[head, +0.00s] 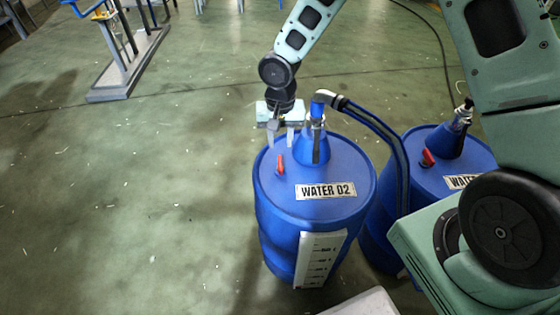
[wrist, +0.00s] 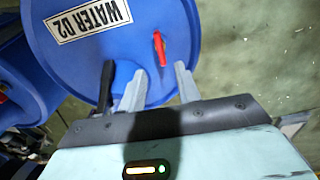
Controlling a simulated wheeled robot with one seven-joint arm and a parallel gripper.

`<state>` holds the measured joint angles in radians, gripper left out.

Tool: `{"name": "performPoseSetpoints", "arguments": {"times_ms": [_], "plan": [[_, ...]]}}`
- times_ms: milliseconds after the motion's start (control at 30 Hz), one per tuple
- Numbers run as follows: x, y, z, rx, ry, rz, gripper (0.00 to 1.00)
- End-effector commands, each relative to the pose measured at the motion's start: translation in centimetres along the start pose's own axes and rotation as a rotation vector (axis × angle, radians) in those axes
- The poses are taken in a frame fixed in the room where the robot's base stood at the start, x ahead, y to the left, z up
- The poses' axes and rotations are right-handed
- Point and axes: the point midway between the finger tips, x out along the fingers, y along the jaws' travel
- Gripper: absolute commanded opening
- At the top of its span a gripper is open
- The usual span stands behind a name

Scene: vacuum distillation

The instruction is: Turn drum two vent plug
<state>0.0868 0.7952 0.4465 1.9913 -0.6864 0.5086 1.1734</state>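The blue drum labelled WATER 02 (head: 320,215) stands upright in the middle of the head view. Its red vent plug (head: 280,165) sits on the drum top near the left rim; it also shows in the wrist view (wrist: 159,48) as a red handle. My gripper (head: 280,142) hangs over the far left part of the drum top, just above and beyond the plug. In the wrist view its two pale fingers (wrist: 160,88) are spread apart with nothing between their tips, and the plug lies just past them. I see no contact with the plug.
A blue cone with a metal fitting and hose (head: 316,125) rises from the drum top, close right of my gripper. A second blue drum (head: 462,170) with its own red plug (head: 427,158) stands at right.

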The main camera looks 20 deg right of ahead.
Motion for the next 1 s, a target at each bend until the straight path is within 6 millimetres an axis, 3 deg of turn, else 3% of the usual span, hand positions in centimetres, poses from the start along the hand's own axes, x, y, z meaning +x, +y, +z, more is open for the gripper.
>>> {"name": "performPoseSetpoints", "arguments": {"times_ms": [200,400,600,867,1000], "plan": [[4.8,0.0,0.1,-0.002,-0.003,0.001,0.33],[7.6,0.0,0.1,-0.002,-0.001,0.001,0.33],[8.8,0.0,0.0,-0.001,0.000,-0.001,0.33],[8.8,0.0,0.0,-0.001,0.000,-0.001,0.33],[8.8,0.0,0.0,-0.001,0.000,-0.001,0.00]]}}
